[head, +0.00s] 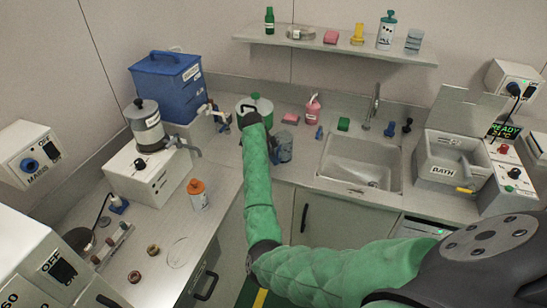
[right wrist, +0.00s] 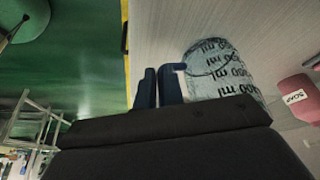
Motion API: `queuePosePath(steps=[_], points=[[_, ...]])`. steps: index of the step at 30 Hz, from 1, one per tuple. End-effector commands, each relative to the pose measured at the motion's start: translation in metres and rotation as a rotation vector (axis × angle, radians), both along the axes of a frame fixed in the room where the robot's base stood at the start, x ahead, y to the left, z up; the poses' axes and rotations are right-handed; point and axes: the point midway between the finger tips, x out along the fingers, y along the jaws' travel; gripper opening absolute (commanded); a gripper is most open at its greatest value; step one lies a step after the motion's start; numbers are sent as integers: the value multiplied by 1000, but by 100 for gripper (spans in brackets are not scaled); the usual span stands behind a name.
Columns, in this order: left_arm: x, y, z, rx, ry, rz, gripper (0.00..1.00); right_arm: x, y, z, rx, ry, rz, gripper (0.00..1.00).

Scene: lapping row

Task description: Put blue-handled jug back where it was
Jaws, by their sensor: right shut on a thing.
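The blue-handled jug (head: 284,147) is a clear, bluish jug at the front part of the back counter, left of the sink. In the right wrist view the jug (right wrist: 222,72) shows dark "ml" markings, and its handle runs to my fingers. My right gripper (head: 272,150) is mostly hidden behind my green arm in the head view. In the right wrist view the dark blue fingers of my right gripper (right wrist: 158,86) are shut on the handle. I cannot tell whether the jug's base touches the counter. My left gripper is not in view.
A white-and-green container (head: 262,104) stands behind my wrist. A pink soap bottle (head: 312,107) and pink sponge (head: 290,118) are behind the jug. The sink (head: 330,168) is to the right. An orange-capped bottle (head: 199,196) stands on the left counter.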

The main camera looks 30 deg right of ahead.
Motion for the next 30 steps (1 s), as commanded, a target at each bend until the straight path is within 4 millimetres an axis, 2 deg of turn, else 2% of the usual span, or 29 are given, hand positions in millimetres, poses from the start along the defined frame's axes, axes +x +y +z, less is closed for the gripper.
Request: queuePosePath(steps=[4, 16, 17, 19, 20, 30], points=[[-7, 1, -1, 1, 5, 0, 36, 0, 0, -5, -1, -1, -1, 0], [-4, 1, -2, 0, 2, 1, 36, 0, 0, -10, 1, -1, -1, 0], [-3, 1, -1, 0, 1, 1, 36, 0, 0, -9, 1, -1, -1, 16], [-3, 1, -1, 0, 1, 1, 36, 0, 0, -9, 1, -1, -1, 30], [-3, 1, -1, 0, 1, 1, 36, 0, 0, -9, 1, -1, -1, 32], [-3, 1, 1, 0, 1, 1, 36, 0, 0, -5, -1, -1, -1, 32]])
